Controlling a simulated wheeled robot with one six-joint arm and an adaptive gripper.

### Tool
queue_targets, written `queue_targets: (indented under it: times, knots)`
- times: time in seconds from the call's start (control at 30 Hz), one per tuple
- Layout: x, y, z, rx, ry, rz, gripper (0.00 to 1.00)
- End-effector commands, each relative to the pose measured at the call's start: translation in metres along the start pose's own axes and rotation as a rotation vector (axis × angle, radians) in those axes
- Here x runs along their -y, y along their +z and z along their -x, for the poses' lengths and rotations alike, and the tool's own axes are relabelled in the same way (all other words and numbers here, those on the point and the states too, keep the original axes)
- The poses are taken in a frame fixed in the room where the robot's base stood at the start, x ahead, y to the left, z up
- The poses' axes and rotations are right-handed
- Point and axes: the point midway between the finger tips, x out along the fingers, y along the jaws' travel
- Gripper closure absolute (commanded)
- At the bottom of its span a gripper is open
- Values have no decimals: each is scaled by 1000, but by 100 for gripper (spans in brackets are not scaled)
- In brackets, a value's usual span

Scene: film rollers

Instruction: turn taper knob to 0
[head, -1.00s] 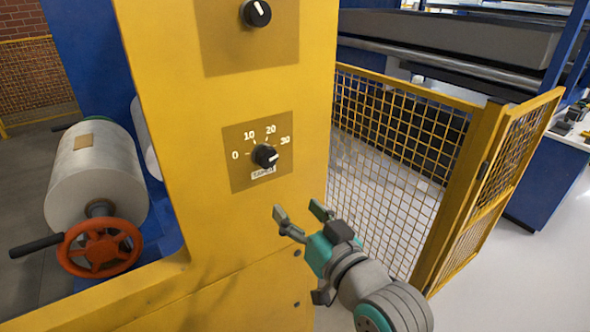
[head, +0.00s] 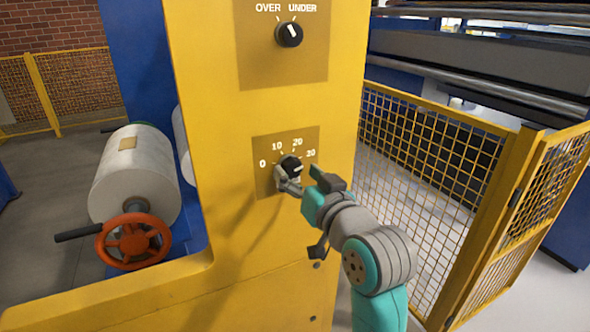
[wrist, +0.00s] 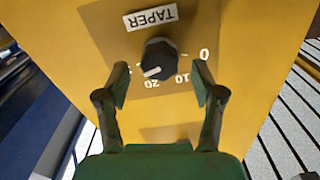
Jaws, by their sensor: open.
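The taper knob (head: 291,166) is round and black with a white pointer line, on a tan scale plate (head: 262,150) marked 0, 10, 20 and 30. Its pointer is turned to the right, toward the 30 side. In the wrist view the scene is upside down; the knob (wrist: 160,58) shows with the TAPER label (wrist: 150,17) above it and the 0 to the right. My gripper (head: 301,178) is open in front of the plate. In the wrist view its fingers (wrist: 162,80) appear on either side of the knob, with visible gaps. I cannot tell how deep they reach.
A second black knob (head: 289,34) marked OVER and UNDER is higher on the yellow panel (head: 225,110). A white roller (head: 135,180) with an orange handwheel (head: 134,241) is at left. A yellow mesh fence (head: 425,150) stands close on the right.

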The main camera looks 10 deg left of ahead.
Motion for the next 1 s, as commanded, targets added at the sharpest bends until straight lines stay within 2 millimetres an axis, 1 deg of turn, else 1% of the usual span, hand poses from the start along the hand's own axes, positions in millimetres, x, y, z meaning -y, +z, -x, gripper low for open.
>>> queue_targets:
  times: [0.03, 0.1, 0.2, 0.53, 0.57, 0.6, 0.67, 0.7, 0.77, 0.8, 1.0]
  knots:
    - [0, 0, -6, 0, 0, 0, 32]
    - [0, 0, -13, 1, 1, 0, 32]
    - [0, 0, -19, 0, 1, 0, 32]
    - [-1, 0, -22, -1, 1, 0, 32]
    - [-1, 0, -22, 0, 1, 0, 37]
    - [0, 0, -22, 0, 1, 0, 47]
    - [-1, 0, -22, 0, 1, 0, 62]
    - [0, 0, -22, 0, 1, 0, 72]
    - [-1, 0, -22, 0, 1, 0, 87]
    - [0, 0, -22, 0, 1, 0, 92]
    - [-1, 0, -22, 0, 1, 9, 92]
